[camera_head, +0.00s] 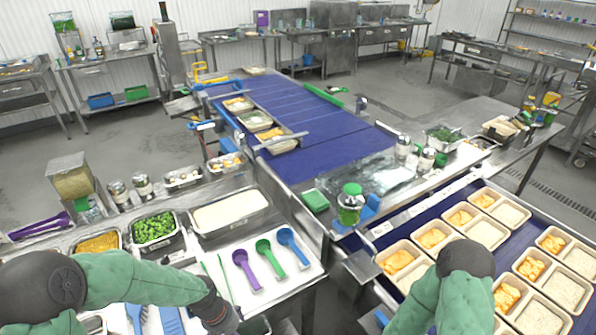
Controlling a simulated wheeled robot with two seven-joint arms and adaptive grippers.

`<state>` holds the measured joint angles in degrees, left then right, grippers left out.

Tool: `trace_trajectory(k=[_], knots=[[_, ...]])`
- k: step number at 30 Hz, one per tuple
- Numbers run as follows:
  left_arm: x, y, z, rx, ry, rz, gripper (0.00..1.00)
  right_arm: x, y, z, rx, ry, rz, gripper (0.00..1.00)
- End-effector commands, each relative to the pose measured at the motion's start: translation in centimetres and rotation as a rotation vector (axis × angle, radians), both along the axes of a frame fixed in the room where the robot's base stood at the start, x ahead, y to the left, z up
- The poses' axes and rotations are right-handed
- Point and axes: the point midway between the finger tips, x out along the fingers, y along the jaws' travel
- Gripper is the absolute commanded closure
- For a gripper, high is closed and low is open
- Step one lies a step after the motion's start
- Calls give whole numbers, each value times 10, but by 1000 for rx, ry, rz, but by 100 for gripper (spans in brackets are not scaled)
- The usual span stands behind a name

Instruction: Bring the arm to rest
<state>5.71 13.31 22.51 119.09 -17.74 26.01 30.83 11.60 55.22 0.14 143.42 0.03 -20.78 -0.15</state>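My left arm (135,280) in its green sleeve reaches in from the lower left across the steel counter. Its dark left gripper (217,312) is low over the counter's front, near the bottom edge of the view; its fingers are not clear enough to show whether they are open or shut. My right arm (448,297) shows at the lower right with its dark elbow joint in front of the meal trays (507,297). The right gripper is out of view. A purple spoon (244,265), a green spoon (267,252) and a blue spoon (291,243) lie on the counter beyond the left gripper.
A rice pan (231,213), a pan of green vegetables (154,229) and a pan of yellow food (98,243) line the counter's back. A blue conveyor (318,125) runs behind. A green-lidded jar (350,203) stands between the arms. Counter space beside the spoons is clear.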

Motion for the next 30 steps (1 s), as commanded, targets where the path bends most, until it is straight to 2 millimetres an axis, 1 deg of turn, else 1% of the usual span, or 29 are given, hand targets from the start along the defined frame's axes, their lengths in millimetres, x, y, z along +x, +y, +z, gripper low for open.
trace_trajectory(k=[1, 6, 11, 15, 18, 22, 24, 30], knots=[[-7, -9, -18, -24, 9, -16, 0, 0, 0, -2, 0, 0, 0, 55], [-25, -34, -65, -92, -11, -59, 0, 0, 0, -5, 0, 0, 0, 55], [-47, -53, -104, -131, -33, -89, 0, 0, 0, -7, 0, 0, 0, 55], [-69, -65, -135, -143, -53, -107, 0, 0, 0, -10, 0, 0, 0, 55], [-83, -69, -151, -140, -66, -119, 0, 0, 0, -11, 0, 0, 0, 55], [-98, -72, -165, -133, -76, -131, 0, 0, 0, -12, 0, 0, 0, 55], [-100, -72, -168, -129, -80, -134, 0, 0, 0, -12, 0, 0, 0, 55], [-100, -72, -168, -129, -80, -134, 0, 0, 0, -12, 0, 0, 0, 55]])
